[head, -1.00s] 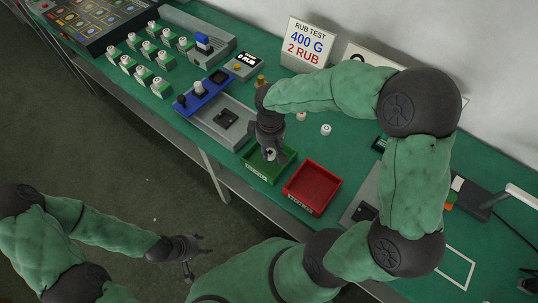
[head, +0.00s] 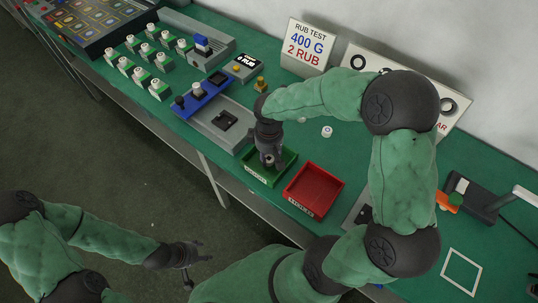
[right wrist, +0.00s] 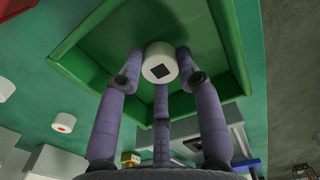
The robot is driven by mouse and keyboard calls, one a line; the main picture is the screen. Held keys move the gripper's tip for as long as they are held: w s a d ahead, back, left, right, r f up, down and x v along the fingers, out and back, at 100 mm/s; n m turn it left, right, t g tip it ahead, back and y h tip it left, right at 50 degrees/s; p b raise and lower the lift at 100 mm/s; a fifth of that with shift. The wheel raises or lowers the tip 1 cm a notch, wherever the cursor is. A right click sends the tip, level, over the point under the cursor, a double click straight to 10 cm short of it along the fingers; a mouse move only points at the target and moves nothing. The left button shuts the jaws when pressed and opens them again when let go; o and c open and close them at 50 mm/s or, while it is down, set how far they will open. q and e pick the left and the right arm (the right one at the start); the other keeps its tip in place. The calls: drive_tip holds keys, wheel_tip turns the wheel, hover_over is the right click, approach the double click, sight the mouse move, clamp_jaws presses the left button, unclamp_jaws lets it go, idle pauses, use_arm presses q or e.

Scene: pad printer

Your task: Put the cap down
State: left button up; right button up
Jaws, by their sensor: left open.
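A white cap (right wrist: 160,63) with a dark square mark sits between the fingertips of my right gripper (right wrist: 158,68) in the right wrist view. The fingers close around its sides. In the head view my right gripper (head: 268,158) points down over the green tray (head: 287,165), with the cap just showing at its tips. Whether the cap touches the tray floor I cannot tell. My left gripper (head: 192,258) is open and empty, low at the left, off the table.
A red tray (head: 313,188) stands right of the green one. Another white cap (head: 327,131) stands behind them. A blue and grey fixture (head: 203,95) is to the left, with several white caps on green holders beyond. A rub test sign (head: 304,46) stands at the back.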

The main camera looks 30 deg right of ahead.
sight(269, 158)
drive_tip(key=shift+o, duration=0.9)
drive_tip(key=shift+r, duration=0.15)
wheel_tip(269, 158, up, 12)
drive_tip(key=p, duration=0.4)
drive_tip(key=shift+p, duration=0.35)
